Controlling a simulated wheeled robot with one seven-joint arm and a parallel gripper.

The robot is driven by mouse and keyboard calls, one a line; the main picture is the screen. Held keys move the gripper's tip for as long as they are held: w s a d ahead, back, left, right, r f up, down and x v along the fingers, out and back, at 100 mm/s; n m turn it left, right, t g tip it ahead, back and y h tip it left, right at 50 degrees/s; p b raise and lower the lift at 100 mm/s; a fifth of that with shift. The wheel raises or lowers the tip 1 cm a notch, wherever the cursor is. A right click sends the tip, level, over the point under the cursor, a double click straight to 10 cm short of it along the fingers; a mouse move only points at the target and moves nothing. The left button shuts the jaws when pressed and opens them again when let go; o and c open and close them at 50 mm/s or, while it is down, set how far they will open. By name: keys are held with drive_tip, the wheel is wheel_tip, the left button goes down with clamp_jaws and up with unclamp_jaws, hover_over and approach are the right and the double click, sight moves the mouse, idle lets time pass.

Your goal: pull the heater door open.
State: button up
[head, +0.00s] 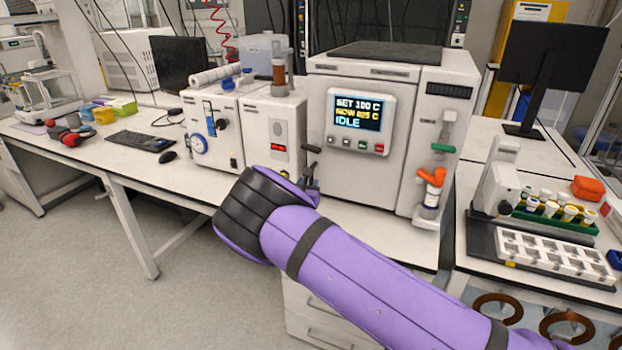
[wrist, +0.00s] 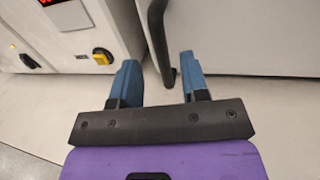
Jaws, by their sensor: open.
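The heater (head: 376,120) is a white box on the bench in the head view, its lit panel reading SET 100 C and IDLE. Its door (head: 365,178) looks shut and fills the upper right of the wrist view (wrist: 255,40). A dark bar handle (wrist: 158,38) runs upright near the door's left edge. My gripper (wrist: 159,80) is open, with blue fingers either side of the handle's lower end in the wrist view. I cannot tell whether either finger touches it. In the head view my purple arm and dark wrist hide part of the gripper.
A white unit (head: 274,130) with a red display stands close left of the heater. An orange-and-white valve (head: 431,188) stands at the heater's right front. A rack of vials (head: 549,207) is on the right bench. Open floor lies left in front of the bench.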

sight(311, 179)
drive_tip(key=shift+w+d, duration=0.2)
drive_tip(key=shift+w, duration=1)
drive_tip(key=shift+w+d, duration=0.2)
drive_tip(key=shift+w, duration=1)
clamp_jaws()
